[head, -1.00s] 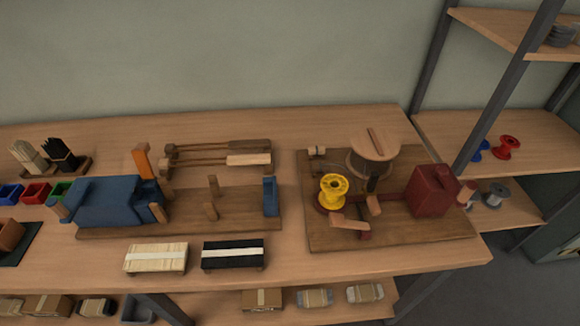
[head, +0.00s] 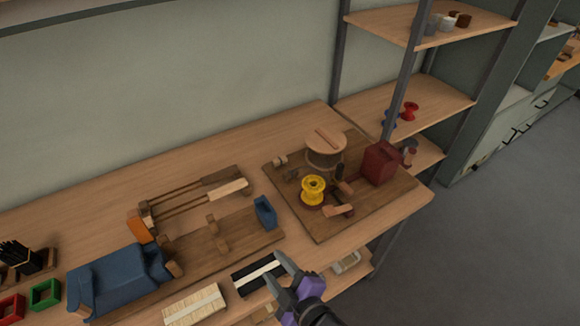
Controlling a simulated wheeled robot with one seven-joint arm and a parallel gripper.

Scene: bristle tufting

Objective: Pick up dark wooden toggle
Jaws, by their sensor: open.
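A dark wooden bar-shaped piece (head: 222,178) lies on a rack at the back of the bench, at the end of a thin rod. A pale wooden piece (head: 230,188) lies parallel just in front of it.
The right board (head: 300,225) carries a yellow spool (head: 313,189), a large wooden drum (head: 325,147) and a dark red block (head: 381,164). A blue fixture (head: 118,277) and upright wooden posts stand on the left board. Shelving (head: 440,105) rises at the right.

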